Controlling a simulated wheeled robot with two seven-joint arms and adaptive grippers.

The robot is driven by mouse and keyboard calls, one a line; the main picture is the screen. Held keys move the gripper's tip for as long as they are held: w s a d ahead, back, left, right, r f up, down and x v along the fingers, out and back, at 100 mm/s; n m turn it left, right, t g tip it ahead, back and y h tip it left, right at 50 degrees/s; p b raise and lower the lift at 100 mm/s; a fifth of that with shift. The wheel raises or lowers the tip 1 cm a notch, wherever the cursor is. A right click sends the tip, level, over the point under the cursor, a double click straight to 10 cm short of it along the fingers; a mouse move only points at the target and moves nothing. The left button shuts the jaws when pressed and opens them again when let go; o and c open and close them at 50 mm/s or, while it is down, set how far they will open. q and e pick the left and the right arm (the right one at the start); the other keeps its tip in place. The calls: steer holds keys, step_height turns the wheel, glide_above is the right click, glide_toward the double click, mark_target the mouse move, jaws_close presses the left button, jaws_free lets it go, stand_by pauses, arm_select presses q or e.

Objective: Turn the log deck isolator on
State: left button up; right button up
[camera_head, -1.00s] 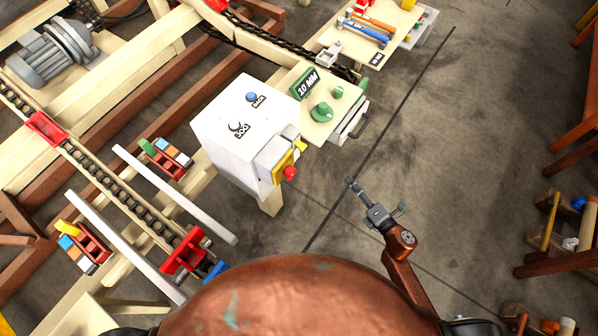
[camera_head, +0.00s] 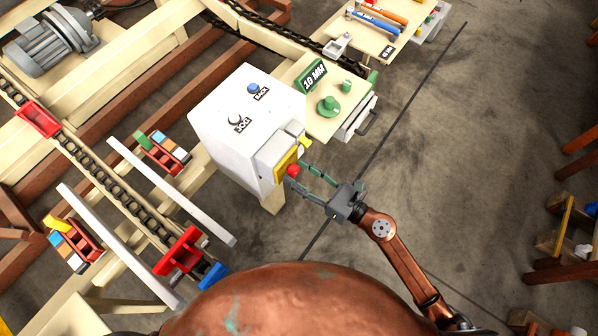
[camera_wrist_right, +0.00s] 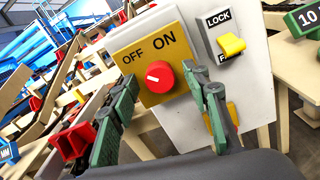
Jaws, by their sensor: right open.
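The isolator is a yellow plate (camera_wrist_right: 150,42) marked OFF and ON, with a red round knob (camera_wrist_right: 160,76). A short white mark on the knob points left, on the OFF side. In the head view the knob (camera_head: 293,171) sticks out from the side of a white cabinet (camera_head: 230,115). My right gripper (camera_head: 302,176) is open, with its green fingertips at either side of the knob. In the right wrist view the fingers (camera_wrist_right: 160,78) straddle the knob; contact is not clear. My left gripper is out of view.
A yellow lever (camera_wrist_right: 232,45) under a LOCK label sits right of the isolator, close to one finger. The floor (camera_head: 440,180) to the right is clear.

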steer(key=shift+w+a, duration=0.2)
steer(key=shift+a, duration=0.1)
steer(key=shift+c, duration=0.5)
steer(key=c, duration=1.1)
steer(key=shift+o, duration=0.2)
